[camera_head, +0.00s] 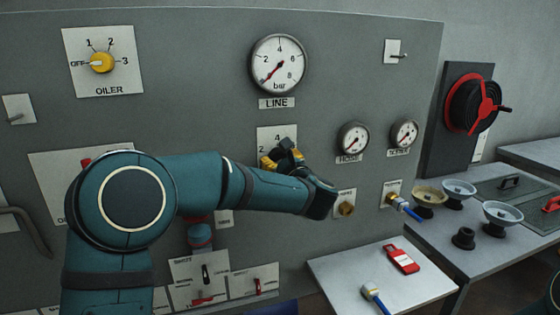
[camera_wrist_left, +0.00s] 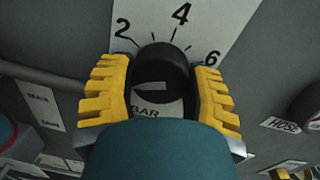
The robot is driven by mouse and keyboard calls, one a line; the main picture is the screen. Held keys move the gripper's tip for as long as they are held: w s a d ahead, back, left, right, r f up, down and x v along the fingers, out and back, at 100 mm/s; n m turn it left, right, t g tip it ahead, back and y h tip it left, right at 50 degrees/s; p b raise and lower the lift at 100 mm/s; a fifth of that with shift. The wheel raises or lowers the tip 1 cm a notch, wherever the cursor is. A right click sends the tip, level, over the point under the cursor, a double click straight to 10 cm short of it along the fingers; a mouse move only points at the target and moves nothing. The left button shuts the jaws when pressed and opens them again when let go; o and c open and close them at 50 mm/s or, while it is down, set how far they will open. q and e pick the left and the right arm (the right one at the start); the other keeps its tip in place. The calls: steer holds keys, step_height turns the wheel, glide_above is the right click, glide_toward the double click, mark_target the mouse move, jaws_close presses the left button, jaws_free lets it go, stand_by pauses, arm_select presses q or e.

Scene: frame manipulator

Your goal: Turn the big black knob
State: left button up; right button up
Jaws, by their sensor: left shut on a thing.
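The big black knob (camera_wrist_left: 162,62) sits on a white dial plate marked 2, 4, 6 and BAR in the left wrist view. My left gripper (camera_wrist_left: 160,88) has its yellow-padded fingers on both sides of the knob and is shut on it. In the head view my left gripper (camera_head: 280,158) covers most of the knob, and the dial plate (camera_head: 276,132) shows above it. The knob's pointer is not clear in either view. My right gripper is not in view.
The LINE gauge (camera_head: 278,63) is above the knob, with two smaller gauges (camera_head: 353,139) to the right. A yellow OILER knob (camera_head: 102,62) is upper left. Below right, a table holds a red tag (camera_head: 401,259). A bench with several bowls (camera_head: 503,214) stands farther right.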

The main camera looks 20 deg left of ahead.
arm_select(q)
steer(key=shift+f+n, duration=0.35)
steer(key=shift+n, duration=0.05)
stand_by(0.4)
steer(key=o, duration=1.2)
steer(key=shift+c, duration=0.2)
steer(key=shift+o, duration=0.4)
steer(key=shift+r, duration=0.2)
steer(key=v, duration=1.2)
